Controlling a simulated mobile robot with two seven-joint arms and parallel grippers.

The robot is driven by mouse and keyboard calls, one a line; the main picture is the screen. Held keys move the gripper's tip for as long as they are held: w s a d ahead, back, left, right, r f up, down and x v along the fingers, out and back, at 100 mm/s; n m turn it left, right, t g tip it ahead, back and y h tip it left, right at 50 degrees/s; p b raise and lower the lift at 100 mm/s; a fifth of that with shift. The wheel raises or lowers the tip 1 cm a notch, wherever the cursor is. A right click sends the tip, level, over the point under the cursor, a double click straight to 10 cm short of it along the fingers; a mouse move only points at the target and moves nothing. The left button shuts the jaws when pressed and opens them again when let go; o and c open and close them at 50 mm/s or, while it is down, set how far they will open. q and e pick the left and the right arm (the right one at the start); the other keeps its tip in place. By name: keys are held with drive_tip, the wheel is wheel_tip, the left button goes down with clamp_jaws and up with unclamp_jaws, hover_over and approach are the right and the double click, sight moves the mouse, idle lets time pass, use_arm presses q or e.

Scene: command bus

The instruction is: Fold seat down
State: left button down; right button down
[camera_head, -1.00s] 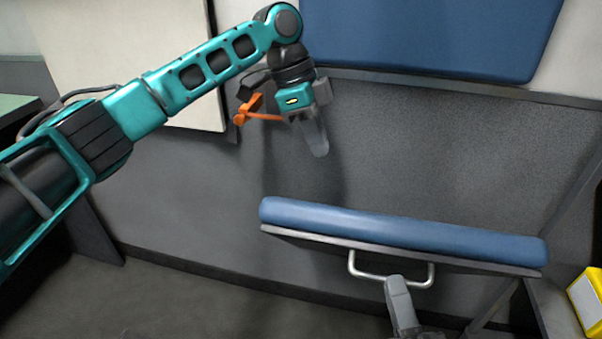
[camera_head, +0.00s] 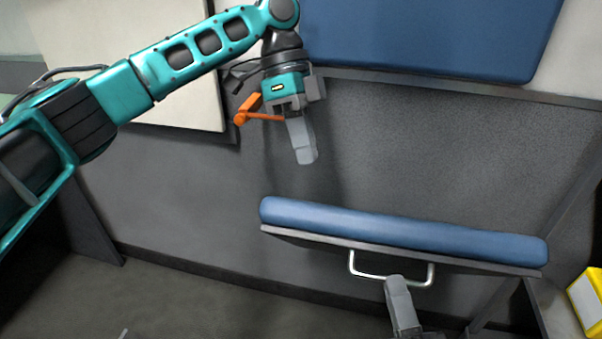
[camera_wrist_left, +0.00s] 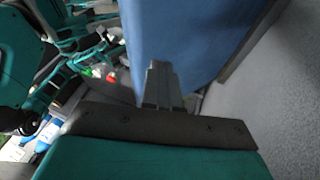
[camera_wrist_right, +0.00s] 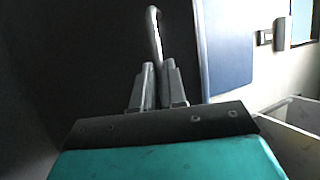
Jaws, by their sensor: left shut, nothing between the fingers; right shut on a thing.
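The folding seat is a long blue cushion (camera_head: 400,226) on a dark panel in the head view, sticking out from the grey wall and slightly tilted. A silver handle (camera_head: 351,266) hangs from its front edge. My right gripper (camera_head: 393,281) reaches up from below to the handle. The right wrist view shows its fingers (camera_wrist_right: 158,66) shut on the handle bar (camera_wrist_right: 154,30). My left gripper (camera_head: 307,160) is shut and empty above the seat's left part, in front of the wall. In the left wrist view, its fingers (camera_wrist_left: 162,70) point toward the blue cushion (camera_wrist_left: 190,35).
A blue backrest (camera_head: 430,30) is on the wall above. An orange lever-like part (camera_head: 250,110) is beside my left gripper. A yellow box (camera_head: 586,296) stands at the right edge. Open floor (camera_head: 200,300) lies at the lower left.

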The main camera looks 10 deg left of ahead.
use_arm(q)
drive_tip(key=shift+s+d+f, duration=0.15)
drive_tip(key=shift+s+f, duration=1.45)
drive_tip(key=shift+s, duration=0.2)
